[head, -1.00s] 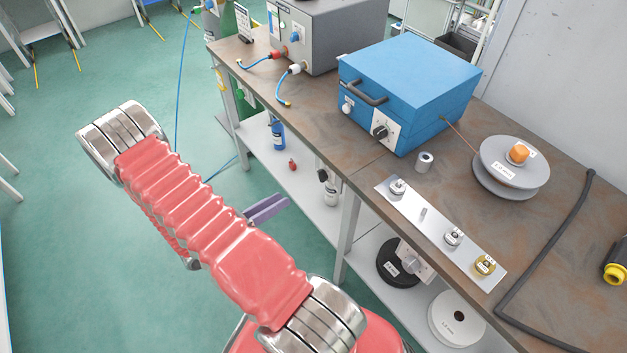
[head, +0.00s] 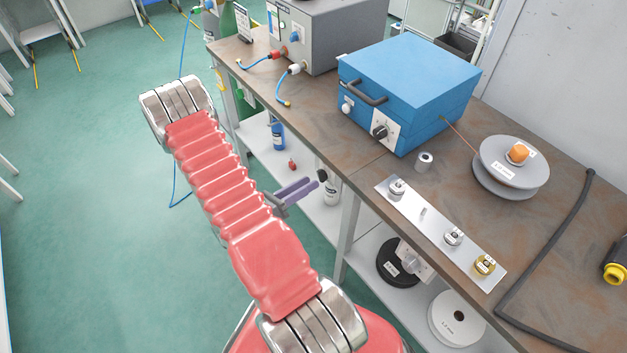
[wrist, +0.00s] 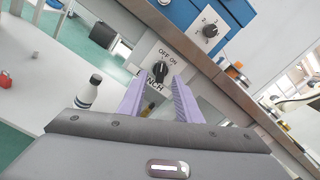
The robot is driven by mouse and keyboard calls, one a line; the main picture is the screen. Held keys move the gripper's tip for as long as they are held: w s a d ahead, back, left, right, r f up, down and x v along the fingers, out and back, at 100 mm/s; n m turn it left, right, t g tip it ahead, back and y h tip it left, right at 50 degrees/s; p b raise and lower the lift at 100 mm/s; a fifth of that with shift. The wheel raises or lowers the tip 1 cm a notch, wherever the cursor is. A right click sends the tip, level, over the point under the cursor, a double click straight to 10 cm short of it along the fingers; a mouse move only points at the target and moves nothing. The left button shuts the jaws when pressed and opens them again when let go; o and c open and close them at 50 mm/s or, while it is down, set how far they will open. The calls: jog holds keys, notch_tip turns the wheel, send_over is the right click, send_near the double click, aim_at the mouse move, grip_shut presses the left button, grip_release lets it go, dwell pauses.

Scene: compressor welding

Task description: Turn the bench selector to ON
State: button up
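The bench selector (wrist: 161,70) is a black knob on a white plate marked OFF, ON and BENCH, below the bench top's edge in the wrist view. I cannot tell which mark its pointer faces. I cannot clearly make it out in the head view. My gripper (wrist: 160,82) has two purple fingers, open and empty, spread on either side of the knob in the picture. A gap to the knob seems to remain, but its depth is unclear. In the head view my gripper (head: 298,190) is beside the bench's front, below the top.
A blue box (head: 408,85) with its own black dial (head: 380,132) stands on the bench top (head: 350,160). A white bottle with a black cap (wrist: 89,92) stands left of my fingers on the lower shelf. A bench leg (head: 348,222) and spools are to the right.

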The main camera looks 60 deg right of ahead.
aim_at(319, 177)
jog(key=shift+x, duration=1.75)
jog(key=shift+c, duration=0.5)
grip_shut()
